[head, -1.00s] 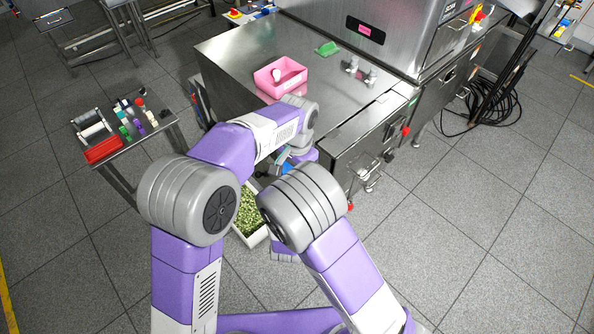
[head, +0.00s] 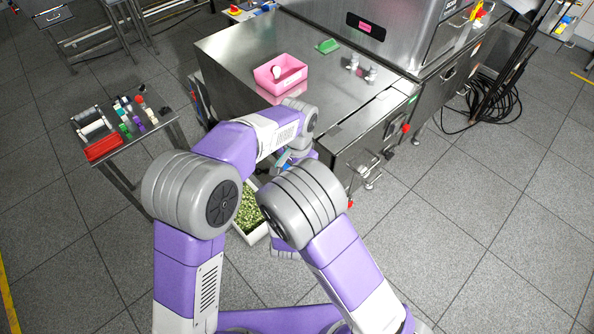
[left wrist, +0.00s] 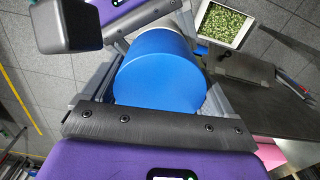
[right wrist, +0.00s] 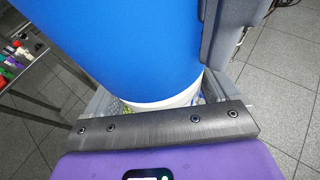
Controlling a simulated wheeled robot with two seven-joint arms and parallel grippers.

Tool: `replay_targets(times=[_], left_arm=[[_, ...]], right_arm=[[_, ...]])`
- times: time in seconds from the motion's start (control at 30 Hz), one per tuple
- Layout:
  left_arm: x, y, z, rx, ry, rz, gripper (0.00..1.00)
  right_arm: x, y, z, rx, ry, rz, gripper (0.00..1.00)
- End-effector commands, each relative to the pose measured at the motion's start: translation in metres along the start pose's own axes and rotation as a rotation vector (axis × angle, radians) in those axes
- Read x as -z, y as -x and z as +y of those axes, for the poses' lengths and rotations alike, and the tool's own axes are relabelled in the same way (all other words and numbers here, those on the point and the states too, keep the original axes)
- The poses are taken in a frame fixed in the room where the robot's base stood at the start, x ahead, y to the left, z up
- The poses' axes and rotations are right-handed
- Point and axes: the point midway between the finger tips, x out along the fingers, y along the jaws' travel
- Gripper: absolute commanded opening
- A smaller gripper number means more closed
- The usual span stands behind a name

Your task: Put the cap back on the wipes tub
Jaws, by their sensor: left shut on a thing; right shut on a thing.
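The blue cap (left wrist: 160,72) is between the fingers of my left gripper (left wrist: 160,90), which is shut on it. The white wipes tub (right wrist: 172,100) is between the fingers of my right gripper (right wrist: 158,98), which is shut on it. In the right wrist view the blue cap (right wrist: 130,40) covers the upper end of the tub, and a grey finger of my left gripper shows beside it. I cannot tell whether the cap is seated or just above the tub. In the head view a little blue (head: 284,160) shows between my arms; both grippers are mostly hidden.
A pink tray (head: 280,86) and a green item (head: 328,46) lie on the steel table (head: 235,50). A white crate of green pieces (head: 250,232) stands below my arms. A side table (head: 155,148) holds a red tray (head: 103,147) and several small bottles.

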Motion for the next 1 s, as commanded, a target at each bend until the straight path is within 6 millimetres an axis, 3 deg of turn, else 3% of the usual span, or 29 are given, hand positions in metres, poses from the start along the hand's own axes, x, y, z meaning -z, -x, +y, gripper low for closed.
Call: replay_targets(times=[0.43, 0.47, 0.53, 0.83, 1.0], left_arm=[[0.0, -0.01, 0.0, 0.0, -0.001, -0.001, 0.59], [0.0, -0.01, 0.0, 0.0, -0.001, -0.001, 0.88], [0.0, -0.009, 0.0, 0.0, -0.001, 0.0, 0.99], [0.0, -0.005, 0.0, 0.001, -0.001, 0.001, 1.0], [0.001, 0.019, 0.0, 0.001, -0.001, 0.005, 1.0]], right_arm=[[0.0, 0.0, 0.0, 0.0, 0.0, -0.001, 0.33], [0.0, 0.0, 0.0, 0.0, 0.0, -0.001, 0.33], [0.0, 0.0, 0.0, 0.0, 0.0, -0.001, 0.33], [0.0, 0.0, 0.0, 0.0, 0.0, -0.001, 0.33], [0.0, 0.0, 0.0, 0.0, 0.0, -0.001, 0.33]])
